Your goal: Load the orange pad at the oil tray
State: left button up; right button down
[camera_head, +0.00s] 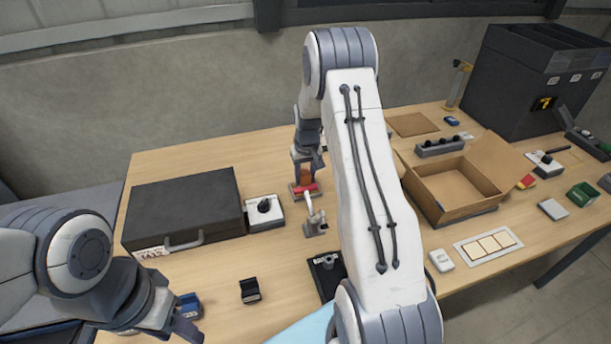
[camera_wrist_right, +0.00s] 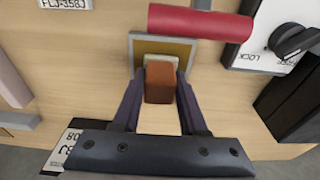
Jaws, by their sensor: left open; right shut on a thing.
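My right gripper (camera_wrist_right: 161,82) is shut on the orange pad (camera_wrist_right: 159,84), a small orange-brown block, in the right wrist view. The block is over the oil tray (camera_wrist_right: 191,52), a small square with a grey rim and a tan-yellow inside. I cannot tell whether the block touches it. A paler piece shows at the block's far end. In the head view the right gripper (camera_head: 307,167) points down behind the red handle, with the block partly visible. My left gripper (camera_head: 186,328) is open at the lower left, by a blue item.
A red handle (camera_wrist_right: 198,22) lies close beside the tray. A lock switch box (camera_head: 265,212) and a black case (camera_head: 185,209) stand to the left. An open cardboard box (camera_head: 452,190) stands to the right. My right arm hides the table's middle.

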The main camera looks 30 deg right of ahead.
aim_at(304, 171)
jog(key=shift+f, duration=0.35)
dwell(1.1)
jog(key=shift+r+p, duration=2.6)
jog(key=shift+r, duration=1)
jog(key=shift+f, duration=0.1)
